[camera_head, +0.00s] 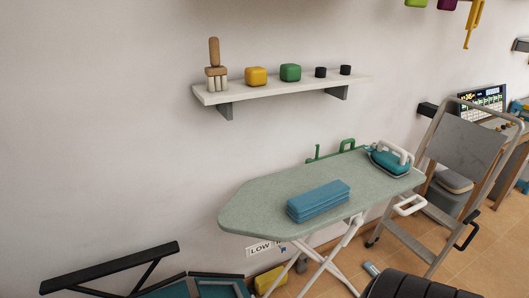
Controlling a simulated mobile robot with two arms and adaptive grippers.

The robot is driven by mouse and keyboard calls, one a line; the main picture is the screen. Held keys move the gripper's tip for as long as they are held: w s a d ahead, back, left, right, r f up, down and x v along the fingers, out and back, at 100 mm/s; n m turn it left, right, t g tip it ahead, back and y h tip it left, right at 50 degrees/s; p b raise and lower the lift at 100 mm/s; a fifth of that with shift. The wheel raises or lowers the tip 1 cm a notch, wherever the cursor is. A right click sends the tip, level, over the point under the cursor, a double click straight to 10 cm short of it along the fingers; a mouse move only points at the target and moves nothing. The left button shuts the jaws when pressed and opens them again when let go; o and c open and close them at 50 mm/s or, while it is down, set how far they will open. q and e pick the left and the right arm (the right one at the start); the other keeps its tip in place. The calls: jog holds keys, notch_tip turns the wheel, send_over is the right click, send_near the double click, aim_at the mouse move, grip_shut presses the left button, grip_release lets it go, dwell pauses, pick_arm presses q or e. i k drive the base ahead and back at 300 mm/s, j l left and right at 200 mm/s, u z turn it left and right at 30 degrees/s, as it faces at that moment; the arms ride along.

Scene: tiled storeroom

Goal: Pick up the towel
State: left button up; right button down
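The towel (318,201) is blue, folded into a flat stacked block. It lies on the pale green ironing board (262,204), near the middle of its top and close to the front edge. The whole upper side of the towel is uncovered, and nothing touches it from above. Neither of my grippers shows in the head view, so their distance from the towel cannot be seen.
A teal and white iron (390,160) rests at the board's right end. A white wall shelf (290,89) with small items hangs above. A black-framed teal object (190,284) and a black ribbed shape (410,287) occupy the bottom edge.

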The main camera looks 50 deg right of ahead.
aim_at(304, 206)
jog(key=k+l+z, duration=0.1)
jog(key=z, duration=0.35)
jog(key=l+z, duration=0.4)
jog(key=z, duration=0.9)
jog(key=i+l, duration=0.15)
jog(key=l, duration=0.2)
jog(key=i+l, duration=0.2)
jog(key=l+u, duration=0.05)
jog(key=l, duration=0.05)
